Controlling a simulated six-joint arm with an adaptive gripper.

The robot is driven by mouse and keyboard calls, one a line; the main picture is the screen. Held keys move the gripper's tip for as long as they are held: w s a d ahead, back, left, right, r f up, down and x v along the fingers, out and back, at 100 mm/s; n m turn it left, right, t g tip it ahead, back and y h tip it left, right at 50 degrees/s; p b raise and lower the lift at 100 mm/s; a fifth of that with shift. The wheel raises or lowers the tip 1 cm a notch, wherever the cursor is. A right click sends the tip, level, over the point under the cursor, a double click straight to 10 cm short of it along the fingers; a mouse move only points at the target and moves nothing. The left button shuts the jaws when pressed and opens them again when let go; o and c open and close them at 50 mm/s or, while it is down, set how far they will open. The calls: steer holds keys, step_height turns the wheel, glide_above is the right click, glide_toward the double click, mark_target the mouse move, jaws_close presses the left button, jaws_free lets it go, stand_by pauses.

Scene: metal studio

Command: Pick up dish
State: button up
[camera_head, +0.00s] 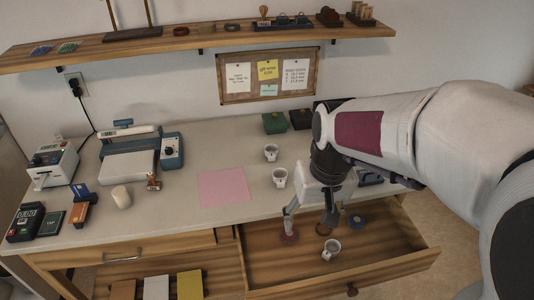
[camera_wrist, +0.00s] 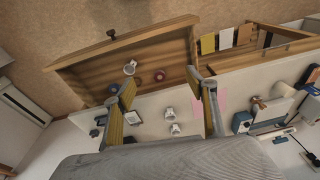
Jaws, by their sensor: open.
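No thing is clearly marked as the dish; several small round pieces lie in the open drawer (camera_head: 400,250). They are a reddish round piece (camera_head: 289,237), a brown ring-like piece (camera_head: 323,229) and a blue round piece (camera_head: 357,220). The reddish one also shows in the wrist view (camera_wrist: 160,76). A white cup (camera_head: 331,249) stands in the drawer in front of them, and shows in the wrist view (camera_wrist: 129,68). My gripper (camera_head: 310,224) is open and empty, fingers pointing down over the drawer's back part. The left finger appears over the reddish piece; contact cannot be told.
Two white cups (camera_head: 271,152) (camera_head: 280,177) stand on the table near a pink sheet (camera_head: 223,187). Dark boxes (camera_head: 274,123) stand at the back. Devices (camera_head: 130,155) fill the left side. A shelf (camera_head: 200,38) hangs above. The drawer's right part is bare.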

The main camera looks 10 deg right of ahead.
steer(key=shift+n+y, duration=0.4)
steer(key=shift+n, duration=0.3)
steer(key=w+d+f, duration=0.1)
steer(key=w+f, duration=0.4)
steer(key=w, duration=0.3)
steer(key=w+d+f, duration=0.1)
steer(key=w+f, duration=0.5)
steer(key=w, duration=0.2)
steer(key=w+d+f, duration=0.1)
steer(key=w+f, duration=0.5)
steer(key=w, duration=0.2)
steer(key=shift+d, duration=0.2)
steer(key=w, duration=0.1)
steer(key=w+t, duration=0.1)
steer(key=w, duration=0.1)
steer(key=shift+w+d+f, duration=0.2)
steer(key=shift+w+f, duration=0.05)
steer(key=shift+f, duration=0.15)
steer(key=w+r, duration=0.1)
steer(key=w+n+t, duration=0.1)
steer(key=w, duration=0.1)
steer(key=w+r+n, duration=0.1)
steer(key=w, duration=0.1)
steer(key=shift+d+r+t, duration=0.3)
steer(key=shift+r, duration=0.05)
steer(key=shift+x, duration=1.25)
steer(key=shift+f, duration=0.1)
